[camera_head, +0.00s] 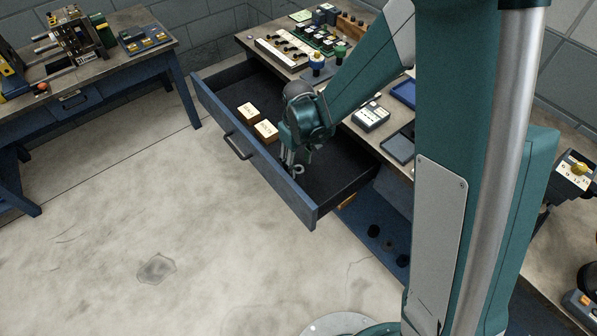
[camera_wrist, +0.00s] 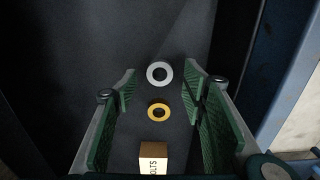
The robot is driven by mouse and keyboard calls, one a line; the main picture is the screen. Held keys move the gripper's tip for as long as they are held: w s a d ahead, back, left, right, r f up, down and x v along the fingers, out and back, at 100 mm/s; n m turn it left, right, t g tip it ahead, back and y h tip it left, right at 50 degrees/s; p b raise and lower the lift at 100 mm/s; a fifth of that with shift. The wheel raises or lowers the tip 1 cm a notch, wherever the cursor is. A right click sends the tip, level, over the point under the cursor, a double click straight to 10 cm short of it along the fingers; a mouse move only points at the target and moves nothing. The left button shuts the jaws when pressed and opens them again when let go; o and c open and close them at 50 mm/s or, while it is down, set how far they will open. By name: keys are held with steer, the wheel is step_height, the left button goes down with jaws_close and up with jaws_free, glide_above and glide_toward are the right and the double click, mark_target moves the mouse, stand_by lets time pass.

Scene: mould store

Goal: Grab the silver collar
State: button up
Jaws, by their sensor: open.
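The silver collar (camera_wrist: 160,72) is a pale ring lying flat on the dark drawer floor, in the upper middle of the wrist view. In the head view, a small pale ring that looks like it (camera_head: 298,170) shows beside my fingertips. My gripper (camera_wrist: 161,82) is open and empty, its green-padded fingers to the left and right of the collar in the picture. In the head view my gripper (camera_head: 289,160) points down into the open drawer. How high the fingertips are above the floor is hard to tell.
A brass-coloured ring (camera_wrist: 159,111) lies just below the silver collar, also between the fingers. A labelled box (camera_wrist: 154,158) is below it. The open drawer (camera_head: 262,170) holds two cream-topped boxes (camera_head: 257,120) left of my gripper. The drawer walls stand close around.

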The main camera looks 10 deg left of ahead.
mark_target(298, 170)
steer(key=shift+f, duration=1.3)
steer(key=c, duration=1)
